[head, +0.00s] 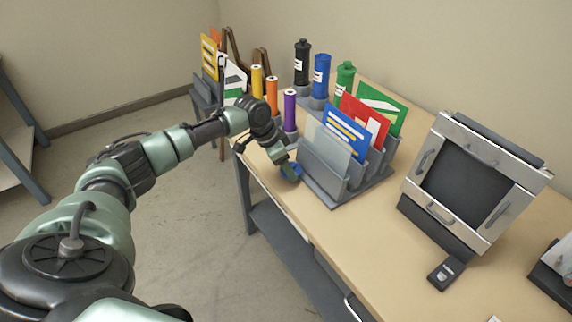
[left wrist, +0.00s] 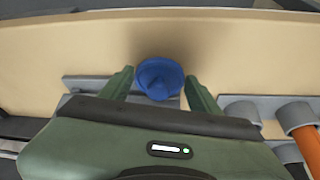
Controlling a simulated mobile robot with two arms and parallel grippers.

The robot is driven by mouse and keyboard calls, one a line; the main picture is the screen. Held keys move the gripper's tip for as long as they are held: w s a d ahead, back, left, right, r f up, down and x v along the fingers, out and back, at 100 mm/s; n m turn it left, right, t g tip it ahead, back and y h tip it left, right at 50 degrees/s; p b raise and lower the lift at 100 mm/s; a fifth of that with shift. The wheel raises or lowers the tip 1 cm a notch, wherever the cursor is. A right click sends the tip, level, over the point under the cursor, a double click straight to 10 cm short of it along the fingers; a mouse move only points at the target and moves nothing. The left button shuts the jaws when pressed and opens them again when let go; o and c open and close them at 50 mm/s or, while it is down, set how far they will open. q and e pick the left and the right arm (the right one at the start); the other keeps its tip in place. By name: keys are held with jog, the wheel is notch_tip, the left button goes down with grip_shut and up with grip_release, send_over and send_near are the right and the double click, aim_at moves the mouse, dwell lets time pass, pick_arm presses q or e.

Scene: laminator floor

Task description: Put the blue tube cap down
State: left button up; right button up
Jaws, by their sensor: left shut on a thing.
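The blue tube cap (head: 295,171) is small and round and sits between the fingers of my left gripper (head: 287,170), at the table's front edge beside the grey file rack. In the left wrist view the cap (left wrist: 160,78) shows between the two green fingertips of my left gripper (left wrist: 160,88), over bare tabletop with a soft shadow around it. I cannot tell whether the cap touches the table. The blue tube (head: 321,75) stands upright at the back between a black and a green tube. My right gripper is not in view.
The grey file rack (head: 325,181) with coloured folders stands right of the gripper. Yellow, orange and purple rolls (head: 290,111) stand behind it. A framed machine (head: 468,185) is farther right on the wooden table (head: 345,228). The front strip of tabletop is mostly bare.

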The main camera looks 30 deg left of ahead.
pick_arm(q)
jog(key=shift+f, duration=0.4)
jog(key=o, duration=1.3)
jog(key=shift+r, duration=0.3)
jog(key=b+v, duration=0.2)
jog(key=v, duration=1)
jog(key=shift+r, duration=0.3)
